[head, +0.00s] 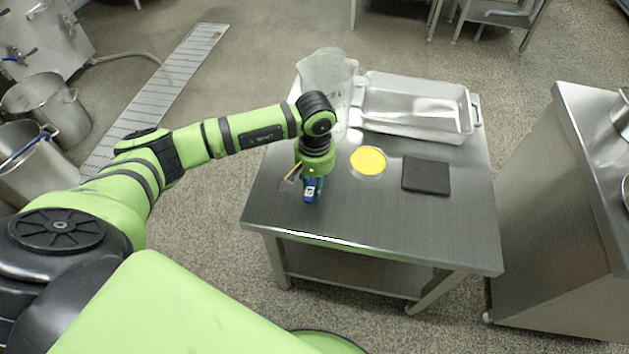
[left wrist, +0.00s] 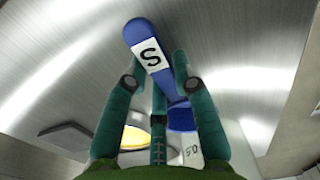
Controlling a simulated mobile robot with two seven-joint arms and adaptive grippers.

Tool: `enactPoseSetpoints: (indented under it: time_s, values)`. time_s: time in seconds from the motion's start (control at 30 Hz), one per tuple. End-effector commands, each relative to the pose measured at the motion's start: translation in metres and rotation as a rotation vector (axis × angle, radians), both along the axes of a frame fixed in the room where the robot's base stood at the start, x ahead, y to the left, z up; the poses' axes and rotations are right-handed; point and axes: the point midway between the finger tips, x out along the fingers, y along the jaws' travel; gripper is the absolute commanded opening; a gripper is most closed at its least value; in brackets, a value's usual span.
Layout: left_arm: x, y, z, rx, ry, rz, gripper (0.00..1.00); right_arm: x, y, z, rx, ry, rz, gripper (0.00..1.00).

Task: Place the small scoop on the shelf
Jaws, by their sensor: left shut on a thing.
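The small scoop (head: 311,190) is blue with a white label. In the left wrist view the scoop (left wrist: 146,38) shows its handle, marked "S", between my fingers, and a blue cup end below. My left gripper (left wrist: 160,66) is shut on the handle. In the head view my left gripper (head: 313,176) points down over the left part of the steel table (head: 400,230), and the arm hides part of it. I cannot tell whether the scoop touches the tabletop. A lower shelf (head: 350,272) shows under the table. My right gripper is not in view.
A dish of yellow material (head: 368,161), a black mat (head: 426,175), a metal tray (head: 410,107) and a translucent jug (head: 323,75) stand on the table. A yellow-handled tool (head: 291,175) lies beside the gripper. The front tabletop is clear. A steel cabinet (head: 550,200) stands right.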

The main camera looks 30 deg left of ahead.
Motion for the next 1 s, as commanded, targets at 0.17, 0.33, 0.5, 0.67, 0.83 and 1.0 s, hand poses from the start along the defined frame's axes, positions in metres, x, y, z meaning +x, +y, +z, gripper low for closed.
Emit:
enactPoseSetpoints:
  time_s: [0.17, 0.33, 0.5, 0.67, 0.83, 1.0]
  values:
    - [0.0, 0.0, -0.002, 0.0, 0.0, 0.0, 0.3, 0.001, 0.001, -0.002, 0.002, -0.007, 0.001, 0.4]
    - [0.0, 0.0, -0.001, 0.0, 0.0, 0.0, 0.5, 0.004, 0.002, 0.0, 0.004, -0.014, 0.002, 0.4]
    - [0.0, 0.0, -0.001, 0.0, 0.0, 0.0, 0.5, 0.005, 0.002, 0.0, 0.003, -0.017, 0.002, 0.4]
    - [0.0, 0.0, 0.003, 0.0, 0.0, 0.0, 0.5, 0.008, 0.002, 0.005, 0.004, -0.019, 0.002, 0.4]
    - [0.002, 0.0, 0.031, 0.0, -0.006, -0.001, 0.5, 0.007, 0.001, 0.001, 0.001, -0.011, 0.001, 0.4]
    - [0.002, 0.0, 0.07, -0.001, -0.007, -0.001, 0.5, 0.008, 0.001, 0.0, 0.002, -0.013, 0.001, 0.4]
